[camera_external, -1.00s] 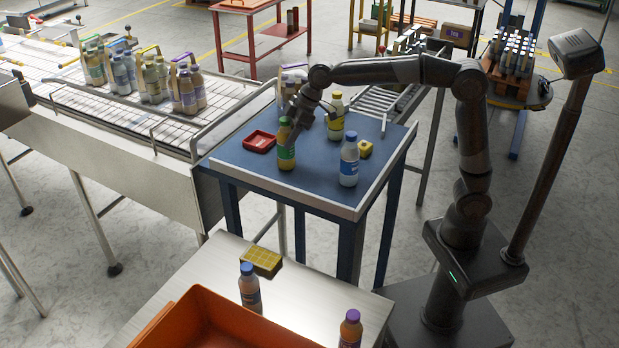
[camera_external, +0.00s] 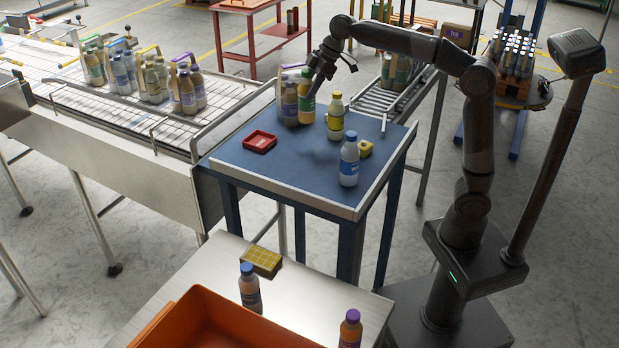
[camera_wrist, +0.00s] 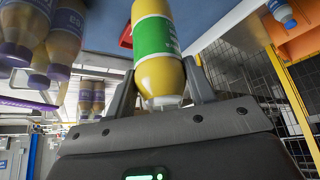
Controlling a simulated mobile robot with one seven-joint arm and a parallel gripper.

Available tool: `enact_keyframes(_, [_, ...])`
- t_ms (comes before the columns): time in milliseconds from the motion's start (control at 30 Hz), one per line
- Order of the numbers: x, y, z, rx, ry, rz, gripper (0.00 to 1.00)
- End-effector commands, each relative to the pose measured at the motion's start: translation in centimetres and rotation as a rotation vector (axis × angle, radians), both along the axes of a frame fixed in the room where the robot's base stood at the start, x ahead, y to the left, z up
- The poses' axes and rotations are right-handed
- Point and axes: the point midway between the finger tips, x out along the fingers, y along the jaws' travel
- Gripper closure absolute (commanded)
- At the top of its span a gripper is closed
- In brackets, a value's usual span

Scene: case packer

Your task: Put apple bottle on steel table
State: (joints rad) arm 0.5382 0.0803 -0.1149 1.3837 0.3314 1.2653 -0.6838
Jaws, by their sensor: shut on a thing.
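The apple bottle, yellow with a green label, shows in the external view (camera_external: 306,100) and up close in the wrist view (camera_wrist: 154,38). My gripper (camera_external: 313,82) is shut on its upper part and holds it roughly upright, raised above the far part of the blue table. In the wrist view my fingers (camera_wrist: 161,85) stand on either side of the bottle. The steel table (camera_external: 300,295) is in the foreground of the external view, well away from my gripper. Part of its top is hidden by an orange crate.
The blue table (camera_external: 290,170) holds a yellow-labelled bottle (camera_external: 336,122), a blue-capped bottle (camera_external: 349,165), a red tray (camera_external: 260,142) and purple-capped bottles (camera_external: 289,108). The steel table bears the orange crate (camera_external: 165,330), a yellow block (camera_external: 262,260) and two bottles; bare steel lies between them.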

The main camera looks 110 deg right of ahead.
Motion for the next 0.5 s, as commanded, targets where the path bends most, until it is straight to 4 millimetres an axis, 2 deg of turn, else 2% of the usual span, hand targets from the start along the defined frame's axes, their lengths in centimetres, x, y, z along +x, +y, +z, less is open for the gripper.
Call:
enact_keyframes(267, [-0.3, -0.3, 0.9, -0.002, -0.002, 0.001, 0.81])
enact_keyframes(500, [-0.2, -0.3, 4.2, -0.002, -0.003, 0.002, 0.81])
